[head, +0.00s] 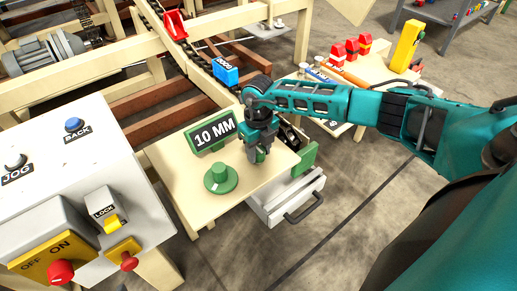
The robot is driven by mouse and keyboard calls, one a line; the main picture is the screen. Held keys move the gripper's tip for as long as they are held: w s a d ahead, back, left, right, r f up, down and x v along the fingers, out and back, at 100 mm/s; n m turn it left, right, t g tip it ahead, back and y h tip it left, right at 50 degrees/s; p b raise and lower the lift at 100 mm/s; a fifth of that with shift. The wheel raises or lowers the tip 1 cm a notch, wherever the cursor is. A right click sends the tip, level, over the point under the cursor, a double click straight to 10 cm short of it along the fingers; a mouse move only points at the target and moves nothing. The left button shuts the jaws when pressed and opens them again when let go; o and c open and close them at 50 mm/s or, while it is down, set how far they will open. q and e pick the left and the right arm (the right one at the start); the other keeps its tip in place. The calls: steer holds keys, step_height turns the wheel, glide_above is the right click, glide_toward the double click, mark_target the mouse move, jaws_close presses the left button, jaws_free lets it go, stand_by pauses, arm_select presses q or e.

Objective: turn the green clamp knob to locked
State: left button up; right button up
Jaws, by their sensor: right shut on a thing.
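The green clamp knob (221,179), a round disc with a raised grip on top, sits on the pale wooden table (184,189). My right gripper (260,155) is to the right of this knob and a little farther back, apart from it. It points down and is shut on a small green thing, mostly hidden by the fingers; I cannot tell exactly what it is. No locked mark by the knob can be made out. My left gripper is not in view.
A green-framed "10 MM" sign (212,134) stands just behind the knob. A drawer with a dark handle (304,208) is at the table's right. A control box (70,170) with buttons and switches stands at the left. Clear floor lies at the lower middle.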

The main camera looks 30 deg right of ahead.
mark_target(258, 149)
steer(key=o, duration=1.1)
steer(key=shift+c, duration=0.2)
step_height(258, 149, up, 13)
steer(key=p, duration=0.2)
